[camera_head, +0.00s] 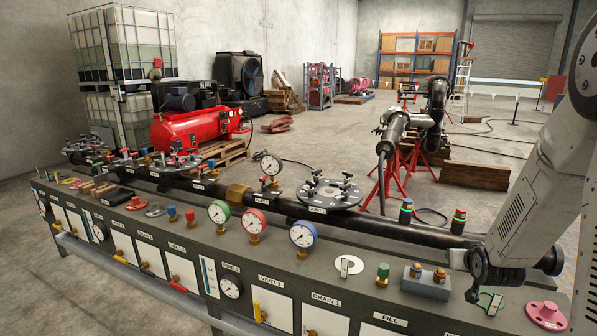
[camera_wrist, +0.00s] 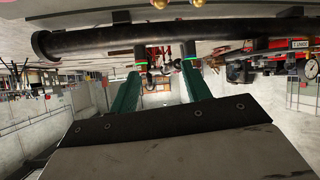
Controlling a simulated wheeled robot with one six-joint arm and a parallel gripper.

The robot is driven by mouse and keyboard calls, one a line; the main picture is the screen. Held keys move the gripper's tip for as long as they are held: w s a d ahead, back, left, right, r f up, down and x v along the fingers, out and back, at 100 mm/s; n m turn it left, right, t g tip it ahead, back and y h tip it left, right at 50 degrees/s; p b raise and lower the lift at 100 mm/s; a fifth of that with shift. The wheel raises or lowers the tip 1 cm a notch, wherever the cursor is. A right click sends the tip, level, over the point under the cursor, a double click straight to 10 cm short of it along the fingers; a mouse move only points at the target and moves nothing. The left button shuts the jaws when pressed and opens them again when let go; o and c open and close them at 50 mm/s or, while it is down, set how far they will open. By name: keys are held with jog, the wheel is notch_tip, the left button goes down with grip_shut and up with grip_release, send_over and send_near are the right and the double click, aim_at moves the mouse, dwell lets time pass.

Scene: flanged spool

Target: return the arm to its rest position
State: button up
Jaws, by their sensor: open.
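My gripper (camera_wrist: 160,74) shows in the wrist view as two green fingers set well apart, with nothing held between them. In the head view my arm comes down from the right edge over the bench's right end; the fingers cannot be made out clearly there. The flanged spool is a long black pipe (camera_head: 410,232) lying along the bench, and my arm hides part of its right end. The pipe also crosses the top of the wrist view (camera_wrist: 100,40), beyond the fingertips, with its end flange at the left. I see no contact between fingers and pipe.
The bench carries gauges, a round flange plate (camera_head: 327,193), a grey block with two brass fittings (camera_head: 427,281) and a pink flange (camera_head: 546,314) near my arm. The floor beyond is partly open.

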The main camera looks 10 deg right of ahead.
jog(key=s+a+r+n+g+y, duration=0.1)
jog(key=s+a+r+g, duration=0.1)
jog(key=s+a+r, duration=0.4)
jog(key=s+a+r+g+y, duration=0.1)
jog(key=s+a+r+g, duration=0.15)
jog(key=a+r, duration=0.45)
jog(key=s+a+r+g+y, duration=0.1)
jog(key=s+a, duration=0.3)
jog(key=s, duration=0.3)
jog(key=s+a+r+n+g, duration=0.1)
jog(key=s+a, duration=0.3)
jog(key=s, duration=0.4)
jog(key=s+a+r+n+g+y, duration=0.1)
jog(key=s+a+r+g, duration=0.1)
jog(key=s+a, duration=0.3)
jog(key=s+g, duration=0.1)
jog(key=s, duration=0.2)
jog(key=shift+s+y, duration=0.2)
jog(key=shift+y, duration=0.1)
